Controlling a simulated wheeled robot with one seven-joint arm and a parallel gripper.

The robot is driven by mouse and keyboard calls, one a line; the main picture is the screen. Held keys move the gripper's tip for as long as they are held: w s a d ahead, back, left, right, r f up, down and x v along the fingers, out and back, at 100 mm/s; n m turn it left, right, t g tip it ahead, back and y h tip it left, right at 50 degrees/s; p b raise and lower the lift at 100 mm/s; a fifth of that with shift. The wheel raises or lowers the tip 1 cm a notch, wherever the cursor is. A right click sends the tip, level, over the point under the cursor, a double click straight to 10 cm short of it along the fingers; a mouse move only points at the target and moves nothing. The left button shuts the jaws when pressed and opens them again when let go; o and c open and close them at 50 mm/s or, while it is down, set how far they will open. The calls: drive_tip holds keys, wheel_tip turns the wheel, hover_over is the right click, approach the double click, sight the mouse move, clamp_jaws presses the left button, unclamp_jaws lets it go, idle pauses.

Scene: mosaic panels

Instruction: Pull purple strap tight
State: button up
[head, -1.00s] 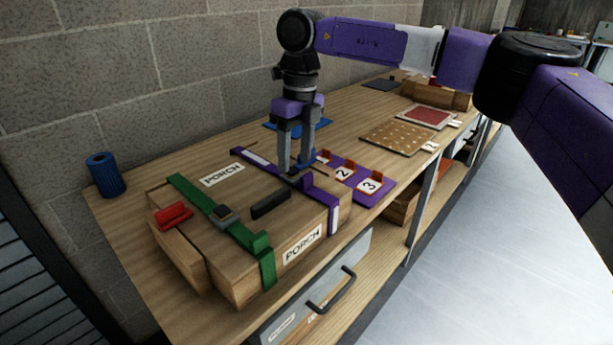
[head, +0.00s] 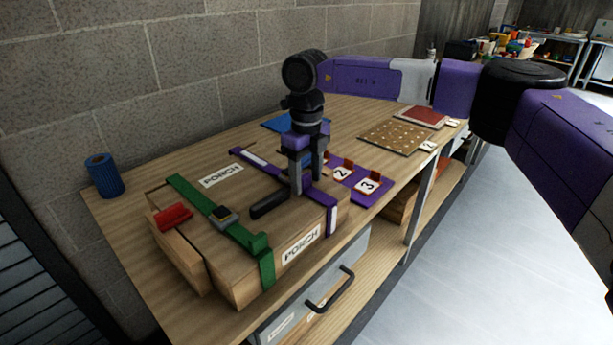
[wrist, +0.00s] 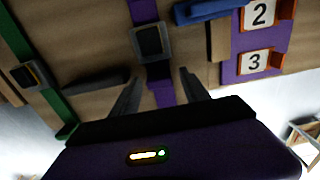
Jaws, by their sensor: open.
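The wooden box (head: 225,262) labelled PORCH lies on the bench. The purple strap (head: 252,157) runs across its right part and down the front face, with a pale patch on each visible end part. In the wrist view the purple strap (wrist: 163,93) passes through a dark square buckle (wrist: 152,42). My gripper (head: 307,186) points down over the strap near the box's front edge. Its fingers are open, one on each side of the strap in the wrist view (wrist: 160,92). I cannot tell whether they touch it. In the head view the fingers hide the buckle.
A green strap (head: 190,193) with its own buckle crosses the box's left part, near a red piece (head: 173,216). A black handle (head: 269,206) lies beside my gripper. A purple board (head: 379,196) with numbered tags is to the right. A blue roll (head: 104,175) stands far left.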

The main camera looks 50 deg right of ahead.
clamp_jaws()
idle(1.4)
